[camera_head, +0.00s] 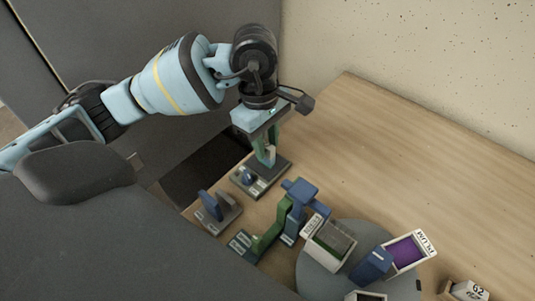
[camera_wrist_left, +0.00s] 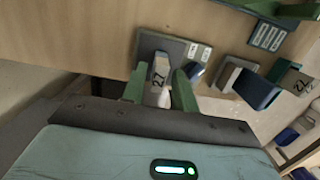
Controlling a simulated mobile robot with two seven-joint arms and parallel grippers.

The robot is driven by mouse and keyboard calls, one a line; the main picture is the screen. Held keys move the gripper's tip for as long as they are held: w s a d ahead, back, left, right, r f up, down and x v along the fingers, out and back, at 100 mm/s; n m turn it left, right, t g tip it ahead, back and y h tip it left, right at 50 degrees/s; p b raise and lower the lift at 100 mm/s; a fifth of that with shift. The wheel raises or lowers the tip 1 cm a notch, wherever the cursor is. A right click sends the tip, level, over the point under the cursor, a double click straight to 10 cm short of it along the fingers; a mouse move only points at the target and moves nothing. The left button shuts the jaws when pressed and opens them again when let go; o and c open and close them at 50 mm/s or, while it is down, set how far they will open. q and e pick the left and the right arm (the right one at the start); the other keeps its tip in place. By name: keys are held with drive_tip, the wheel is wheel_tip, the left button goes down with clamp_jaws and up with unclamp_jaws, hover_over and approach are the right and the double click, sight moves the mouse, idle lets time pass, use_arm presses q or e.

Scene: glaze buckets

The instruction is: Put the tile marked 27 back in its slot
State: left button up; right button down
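The tile marked 27 (camera_wrist_left: 160,74) is pale with a dark number and stands between the two green fingers of my left gripper (camera_wrist_left: 160,88). The fingers look closed against its sides. In the head view my left gripper (camera_head: 268,153) points down over a grey holder (camera_head: 275,178) with white labels. The holder also shows in the left wrist view (camera_wrist_left: 178,46) behind the tile. A blue piece (camera_head: 247,176) stands on the same holder, beside the gripper. The tile's lower end is hidden, so I cannot tell whether it sits in a slot. My right gripper is not in view.
A second holder (camera_head: 228,217) with a blue piece stands nearer the front, and green and blue pieces (camera_head: 268,235) stand to its right. A grey round board (camera_head: 318,275) carries buckets, one with purple glaze (camera_head: 404,252). A block marked 62 (camera_head: 468,290) is far right. The back table (camera_head: 400,150) is clear.

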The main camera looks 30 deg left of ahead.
sight(269, 145)
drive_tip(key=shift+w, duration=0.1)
use_arm(q)
clamp_jaws()
drive_tip(key=shift+r, duration=0.1)
